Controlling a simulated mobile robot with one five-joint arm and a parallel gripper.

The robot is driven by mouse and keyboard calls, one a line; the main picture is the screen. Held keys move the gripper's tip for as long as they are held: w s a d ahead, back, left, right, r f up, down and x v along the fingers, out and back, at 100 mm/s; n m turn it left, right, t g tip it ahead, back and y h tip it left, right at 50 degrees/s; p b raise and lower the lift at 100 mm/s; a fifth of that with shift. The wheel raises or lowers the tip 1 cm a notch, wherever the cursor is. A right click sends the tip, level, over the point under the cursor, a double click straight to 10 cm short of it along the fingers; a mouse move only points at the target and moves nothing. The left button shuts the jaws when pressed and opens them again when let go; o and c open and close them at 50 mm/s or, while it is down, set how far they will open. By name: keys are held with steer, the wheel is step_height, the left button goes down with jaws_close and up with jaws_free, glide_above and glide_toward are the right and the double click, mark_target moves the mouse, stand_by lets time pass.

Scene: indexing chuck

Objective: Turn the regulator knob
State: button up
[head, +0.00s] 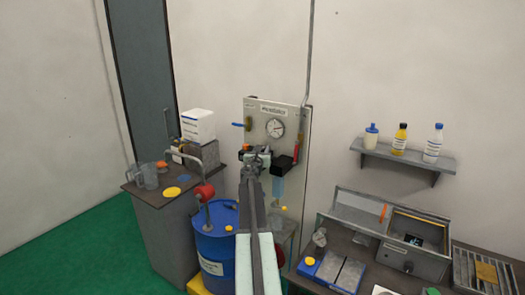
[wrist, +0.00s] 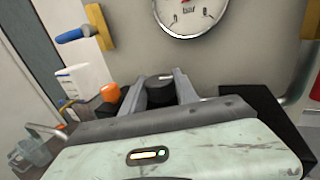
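The regulator knob (wrist: 160,94) is dark and round, with a small light mark on its top. It sits in front of the grey panel (head: 292,108), below the round pressure gauge (head: 275,127), which also shows in the wrist view (wrist: 190,12). My gripper (wrist: 162,86) reaches to the panel, with its two grey fingers apart on either side of the knob. I cannot tell whether the fingers touch it. In the head view my gripper (head: 257,153) largely covers the knob.
A blue-handled lever (wrist: 78,34) is up left of the knob. A black box-shaped part (head: 285,165) is close on the right. A blue drum (head: 212,240) stands below left; a cabinet (head: 165,205) is farther left. A bench with an open metal case (head: 390,225) is right.

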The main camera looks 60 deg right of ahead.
steer(key=o, duration=0.4)
steer(key=shift+a, duration=0.1)
steer(key=v, duration=0.7)
steer(key=shift+s+a, duration=0.1)
steer(key=shift+a, duration=0.25)
